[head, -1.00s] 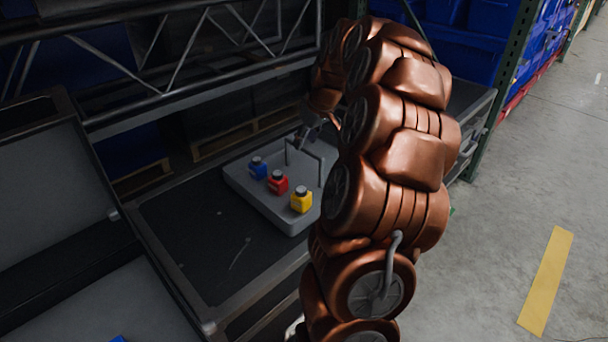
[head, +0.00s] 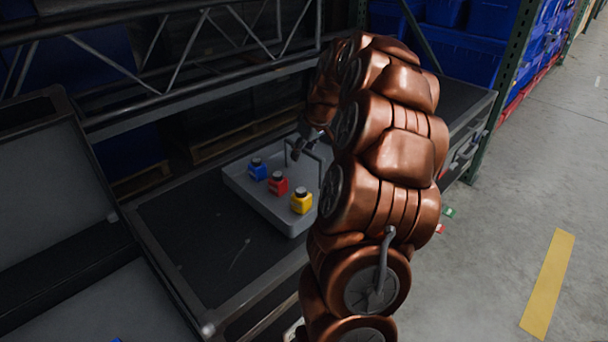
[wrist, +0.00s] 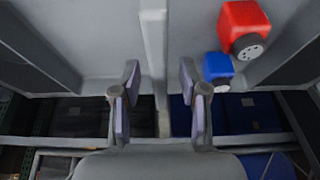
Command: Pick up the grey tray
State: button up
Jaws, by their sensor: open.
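The grey tray (head: 258,208) sits on the dark bench, with an upright grey handle (head: 318,153) over it. A blue bottle (head: 258,169), a red bottle (head: 278,184) and a yellow bottle (head: 301,202) stand in its near part. My gripper (head: 298,150) is at the handle, partly hidden by my arm. In the wrist view my gripper (wrist: 158,82) is open, one finger on each side of the handle bar (wrist: 154,45), with gaps on both sides. The red bottle (wrist: 243,25) and blue bottle (wrist: 217,66) show to the right there.
Grey bins (head: 45,185) stand left of the bench. A metal truss beam (head: 190,80) runs behind and above the tray. A green rack post (head: 503,90) and blue totes (head: 490,55) stand at the back right. The bench left of the tray is bare.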

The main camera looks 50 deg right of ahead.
jog(key=shift+f, duration=0.1)
jog(key=shift+c, duration=0.2)
grip_shut()
dwell(0.7)
